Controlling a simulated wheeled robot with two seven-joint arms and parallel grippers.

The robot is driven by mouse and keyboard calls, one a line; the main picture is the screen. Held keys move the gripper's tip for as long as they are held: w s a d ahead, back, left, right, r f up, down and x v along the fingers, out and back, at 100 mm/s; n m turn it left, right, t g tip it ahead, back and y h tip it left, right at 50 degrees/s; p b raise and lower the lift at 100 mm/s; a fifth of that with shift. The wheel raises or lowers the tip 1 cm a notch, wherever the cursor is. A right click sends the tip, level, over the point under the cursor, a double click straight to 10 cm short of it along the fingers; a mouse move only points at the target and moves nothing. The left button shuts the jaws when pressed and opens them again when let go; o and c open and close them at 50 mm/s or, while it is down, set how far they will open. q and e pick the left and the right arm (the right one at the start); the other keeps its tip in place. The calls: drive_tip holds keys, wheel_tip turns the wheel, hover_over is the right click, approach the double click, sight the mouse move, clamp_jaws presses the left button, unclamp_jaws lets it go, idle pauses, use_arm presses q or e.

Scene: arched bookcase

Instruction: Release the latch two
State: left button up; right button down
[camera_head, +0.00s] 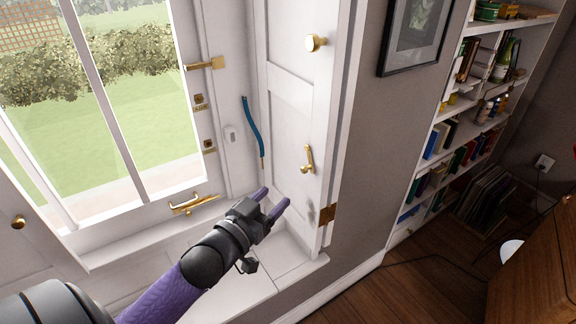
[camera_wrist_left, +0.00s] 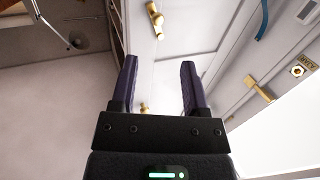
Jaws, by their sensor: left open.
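Several brass fittings could be the latch; I cannot tell which is "latch two". A brass latch (camera_head: 308,160) is on the white shutter panel (camera_head: 290,108), and what looks like it shows in the left wrist view (camera_wrist_left: 155,19). A brass stay (camera_head: 195,203) lies at the window's bottom rail. A brass bar (camera_head: 205,64) sits higher on the window frame. My left gripper (camera_head: 277,196) is open and empty, below the shutter latch and apart from it. Its two purple fingers (camera_wrist_left: 158,66) point toward the panel in the left wrist view. My right gripper is not in view.
A brass knob (camera_head: 316,43) and a hinge (camera_head: 327,214) are on the shutter. A blue cord (camera_head: 252,130) hangs beside the window frame. A white sill lies beneath my gripper. A bookcase (camera_head: 437,150) and a wooden table (camera_head: 540,262) stand to the right.

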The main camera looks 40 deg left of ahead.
sight(303, 172)
use_arm(q)
drive_tip(key=w+b, duration=0.2)
drive_tip(key=w, duration=0.7)
drive_tip(key=shift+w+d, duration=0.1)
drive_tip(key=shift+w, duration=0.3)
clamp_jaws()
